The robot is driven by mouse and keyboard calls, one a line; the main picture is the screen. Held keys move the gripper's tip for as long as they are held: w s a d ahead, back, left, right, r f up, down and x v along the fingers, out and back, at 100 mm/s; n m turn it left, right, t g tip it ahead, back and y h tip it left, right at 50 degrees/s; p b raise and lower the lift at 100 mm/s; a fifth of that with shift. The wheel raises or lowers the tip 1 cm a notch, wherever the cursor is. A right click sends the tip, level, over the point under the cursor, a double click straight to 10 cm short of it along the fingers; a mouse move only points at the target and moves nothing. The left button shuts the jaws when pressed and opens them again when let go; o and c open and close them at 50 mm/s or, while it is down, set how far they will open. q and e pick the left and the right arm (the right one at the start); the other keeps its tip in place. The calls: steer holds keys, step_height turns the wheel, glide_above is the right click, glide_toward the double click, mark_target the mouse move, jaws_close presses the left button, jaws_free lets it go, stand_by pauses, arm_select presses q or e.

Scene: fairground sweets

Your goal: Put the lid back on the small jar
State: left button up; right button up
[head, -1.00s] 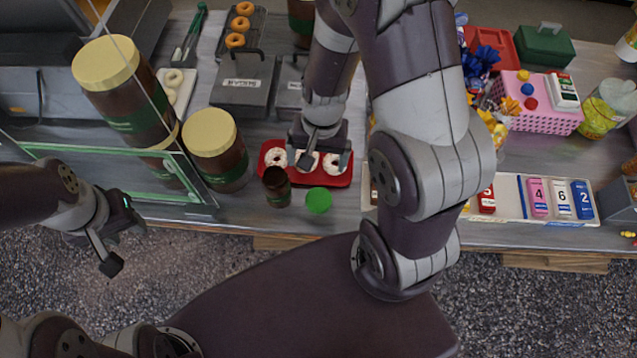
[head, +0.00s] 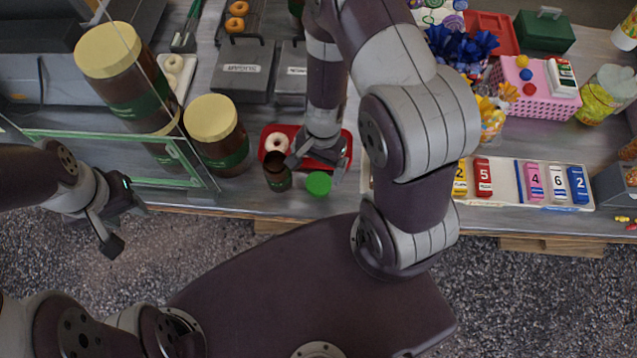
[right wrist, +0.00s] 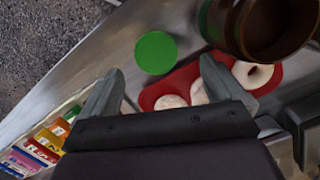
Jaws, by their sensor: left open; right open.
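The small jar (head: 278,176) is brown with a green label and stands open on the table near its front edge. It also shows in the right wrist view (right wrist: 270,32), where I look down into its dark mouth. The round green lid (head: 318,183) lies on the table just right of the jar; it also shows in the right wrist view (right wrist: 156,52). My right gripper (head: 315,162) is open and empty above the red tray, behind the lid; its fingers show in the right wrist view (right wrist: 155,85). My left gripper (head: 123,224) is open and empty, in front of the table's edge at left.
A red tray (head: 347,150) with white-topped doughnuts lies behind jar and lid. Number tiles (head: 534,180) lie to the right.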

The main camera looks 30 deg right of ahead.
mark_target(318, 183)
steer(key=f, duration=0.2)
steer(key=s+f+b, duration=0.1)
steer(key=f, duration=0.1)
steer(key=shift+f+b, duration=0.15)
steer(key=shift+b, duration=0.15)
steer(key=shift+f, duration=0.45)
steer(key=shift+a, duration=0.1)
steer(key=c, duration=1.1)
